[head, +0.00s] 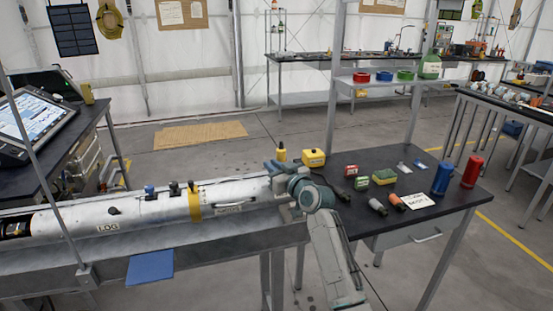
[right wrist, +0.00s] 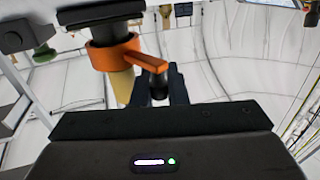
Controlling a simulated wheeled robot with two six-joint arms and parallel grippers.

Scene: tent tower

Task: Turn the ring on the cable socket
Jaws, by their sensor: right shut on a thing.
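The orange ring (right wrist: 112,52) shows in the right wrist view around a dark cylindrical fitting (right wrist: 105,30), which looks like the cable socket. A tan part sits below it. A short orange lever sticks out from the ring to the right. My right gripper (right wrist: 160,88) is shut on the lever's end, its dark fingers on either side. In the head view my right gripper (head: 280,178) is at the right end of the long white cylinder (head: 120,217); the ring and socket are hidden there behind it. My left gripper is in neither view.
The cylinder lies on a grey bench, with a yellow band (head: 194,204) and small fittings on top. A dark table (head: 440,185) at right holds a red cylinder (head: 472,170), a blue cylinder (head: 442,178) and small boxes. A blue cloth (head: 150,266) hangs at the bench's front.

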